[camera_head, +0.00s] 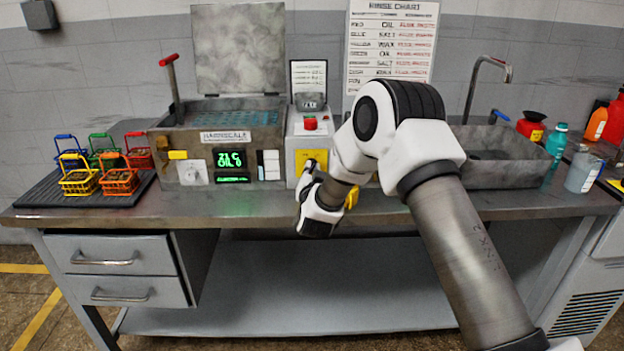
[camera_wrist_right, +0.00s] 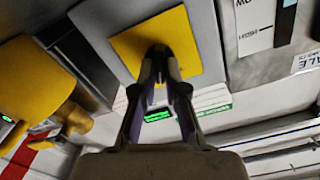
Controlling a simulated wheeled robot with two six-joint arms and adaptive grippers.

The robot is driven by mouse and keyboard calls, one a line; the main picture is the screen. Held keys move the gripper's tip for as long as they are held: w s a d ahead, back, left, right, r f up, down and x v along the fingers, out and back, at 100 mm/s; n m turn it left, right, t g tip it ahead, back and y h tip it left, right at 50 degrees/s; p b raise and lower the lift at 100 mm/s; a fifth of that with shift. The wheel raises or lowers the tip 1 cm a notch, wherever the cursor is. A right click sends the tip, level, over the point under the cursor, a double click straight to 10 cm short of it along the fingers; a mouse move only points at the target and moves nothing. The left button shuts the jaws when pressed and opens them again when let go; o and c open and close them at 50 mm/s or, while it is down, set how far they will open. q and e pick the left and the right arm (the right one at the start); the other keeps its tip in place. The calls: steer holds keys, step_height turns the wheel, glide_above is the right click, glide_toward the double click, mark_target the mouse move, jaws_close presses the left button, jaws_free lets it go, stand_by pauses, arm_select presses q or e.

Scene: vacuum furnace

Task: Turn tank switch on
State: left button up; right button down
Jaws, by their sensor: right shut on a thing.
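A grey tank unit (camera_head: 240,168) stands on the bench, with a green lit display (camera_head: 231,160) on its front. Right of it is a grey control box (camera_head: 297,135) with a red button (camera_head: 311,123) on top and a yellow plate (camera_head: 308,157) on its front. My right gripper (camera_head: 312,172) is in front of this plate. In the right wrist view the right gripper (camera_wrist_right: 162,78) has its fingertips together on a small dark switch (camera_wrist_right: 158,51) on the yellow plate (camera_wrist_right: 178,32). The fingers partly hide the switch, so its setting cannot be told. My left gripper is not in view.
Several coloured wire baskets (camera_head: 97,168) stand on a dark mat (camera_head: 60,196) at the left. A sink (camera_head: 495,172) and bottles are at the right. A red-handled lever (camera_head: 174,80) rises from the tank's left side. The bench front (camera_head: 200,208) is clear.

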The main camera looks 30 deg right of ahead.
steer(key=shift+f+m+b, duration=0.1)
steer(key=shift+m+b, duration=0.55)
steer(key=shift+m, duration=0.25)
steer(key=c, duration=1.2)
jaws_free()
steer(key=shift+s, duration=0.1)
steer(key=v, duration=1.2)
